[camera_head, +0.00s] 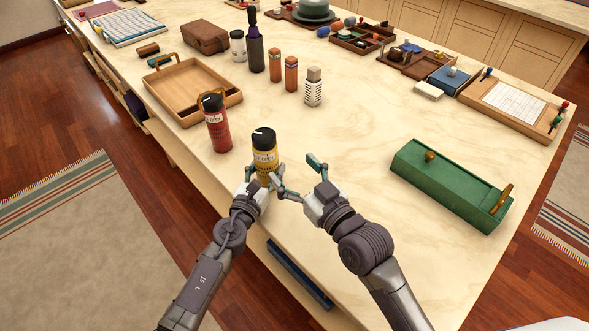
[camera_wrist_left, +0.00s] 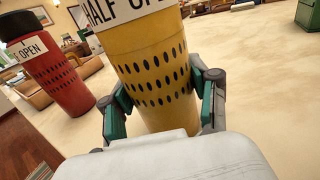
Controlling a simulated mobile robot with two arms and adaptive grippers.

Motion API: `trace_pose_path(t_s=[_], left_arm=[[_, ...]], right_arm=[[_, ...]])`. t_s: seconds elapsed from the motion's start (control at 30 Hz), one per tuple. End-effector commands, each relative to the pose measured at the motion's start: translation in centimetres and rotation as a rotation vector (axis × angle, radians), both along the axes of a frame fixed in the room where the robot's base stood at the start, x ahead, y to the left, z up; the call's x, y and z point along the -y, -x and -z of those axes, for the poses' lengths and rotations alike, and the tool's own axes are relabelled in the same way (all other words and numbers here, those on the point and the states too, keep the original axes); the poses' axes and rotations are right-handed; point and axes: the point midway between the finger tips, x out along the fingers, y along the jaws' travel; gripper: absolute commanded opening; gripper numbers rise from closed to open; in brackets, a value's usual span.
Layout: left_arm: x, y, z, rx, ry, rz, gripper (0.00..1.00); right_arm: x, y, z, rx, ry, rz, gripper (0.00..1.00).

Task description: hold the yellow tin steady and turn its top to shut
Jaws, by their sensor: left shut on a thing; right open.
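The yellow tin (camera_head: 264,158) stands upright on the pale table near its front edge. It has a black top with a white mark and a white label that ends in "OPEN". My left gripper (camera_head: 263,181) is shut on the tin's lower body. In the left wrist view the yellow tin (camera_wrist_left: 150,70) sits between both fingers (camera_wrist_left: 160,108), its label reads "HALF OP…", and its top is out of frame. My right gripper (camera_head: 298,174) is open and empty, just right of the tin and apart from its top.
A red tin (camera_head: 216,128) with a black top and an "OPEN" label stands left of the yellow tin. A wooden tray (camera_head: 190,88) lies behind it. A green box (camera_head: 450,185) lies at the right. The table between is clear. Several bottles stand farther back.

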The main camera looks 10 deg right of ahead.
Motion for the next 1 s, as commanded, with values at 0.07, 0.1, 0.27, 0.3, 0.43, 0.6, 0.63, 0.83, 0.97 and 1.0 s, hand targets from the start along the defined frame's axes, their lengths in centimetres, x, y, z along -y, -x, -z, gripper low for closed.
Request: trace_pose_path(t_s=[0.07,0.1,0.27,0.3,0.43,0.6,0.63,0.83,0.97,1.0], left_arm=[[0.0,0.0,0.0,0.001,0.000,0.000,0.16],[0.0,0.0,0.0,0.001,0.000,0.000,0.16],[0.0,0.0,0.0,0.001,0.000,0.000,0.72],[0.0,0.0,0.0,0.001,0.000,0.000,0.78],[0.0,0.0,0.0,0.001,0.000,0.000,0.89],[0.0,0.0,0.0,0.001,0.000,0.000,0.89],[0.0,0.0,0.0,0.000,0.000,0.000,0.89],[0.0,0.5,-0.2,0.001,0.006,0.002,0.89],[-0.3,1.6,-0.2,0.001,0.014,0.003,0.89],[-0.6,2.0,-0.2,0.000,0.013,0.001,0.89]], right_arm=[[0.0,0.0,0.0,0.000,0.000,0.000,0.83],[0.0,0.0,0.0,0.000,0.000,0.000,0.83],[0.0,0.0,0.0,0.000,0.000,0.000,0.83],[0.0,0.0,0.0,0.000,0.000,0.000,0.83],[0.0,0.0,0.0,0.000,0.000,0.000,0.83],[0.0,0.0,0.0,0.000,0.000,0.000,0.83],[0.0,0.0,0.0,0.000,0.000,0.000,0.83],[0.0,0.0,0.0,0.000,0.000,0.000,0.83],[0.0,0.0,0.0,0.000,0.000,0.000,0.83],[0.0,0.0,0.0,0.000,0.000,0.000,0.83]])
